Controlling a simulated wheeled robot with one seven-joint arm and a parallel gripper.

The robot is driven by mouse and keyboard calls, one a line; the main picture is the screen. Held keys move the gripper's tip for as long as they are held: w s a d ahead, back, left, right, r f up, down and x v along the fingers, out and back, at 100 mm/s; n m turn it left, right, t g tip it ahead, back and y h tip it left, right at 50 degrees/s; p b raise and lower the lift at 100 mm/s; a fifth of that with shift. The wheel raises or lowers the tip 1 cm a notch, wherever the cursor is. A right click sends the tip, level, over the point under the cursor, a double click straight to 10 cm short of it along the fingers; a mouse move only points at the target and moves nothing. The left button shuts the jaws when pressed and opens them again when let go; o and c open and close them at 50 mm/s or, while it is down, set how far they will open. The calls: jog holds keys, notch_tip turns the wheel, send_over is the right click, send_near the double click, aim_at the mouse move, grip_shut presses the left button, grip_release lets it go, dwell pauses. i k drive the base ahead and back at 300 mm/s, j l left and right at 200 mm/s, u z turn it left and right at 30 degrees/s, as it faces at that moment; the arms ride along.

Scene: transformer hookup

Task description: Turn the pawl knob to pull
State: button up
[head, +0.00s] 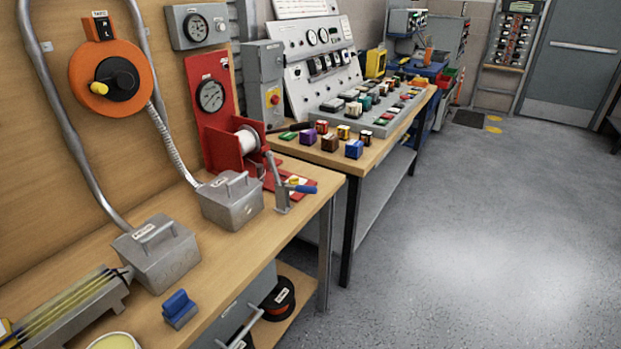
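A red puller stand (226,131) with a round gauge (210,95) and a white spool (247,139) stands on the wooden bench against the wall. A grey lever (276,180) rises at its front right. A small yellow knob (294,181) shows beside the lever, just above the red base, next to a blue handle grip (305,189). This yellow part may be the pawl knob; its setting and any marking are too small to read. My gripper is not in view.
Two grey metal boxes with handles, one (231,201) beside the puller and one (158,254) nearer, stand on the bench (62,237). A blue block (179,308) lies near the front edge. A second bench with small coloured blocks (354,149) adjoins. The grey floor (480,240) is clear.

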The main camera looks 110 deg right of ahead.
aim_at(294, 180)
jog(key=k+l+z, duration=0.5)
jog(key=l+z, duration=0.15)
jog(key=l, duration=0.15)
jog(key=k+l, duration=0.15)
jog(key=l, duration=0.25)
jog(key=k+l, duration=0.2)
jog(key=l, duration=0.15)
jog(key=k+l+z, duration=0.1)
jog(key=l, duration=0.3)
jog(key=k+l, duration=0.25)
jog(key=l, duration=0.15)
jog(key=k+l, duration=0.15)
jog(key=l, duration=0.2)
jog(key=z, duration=0.05)
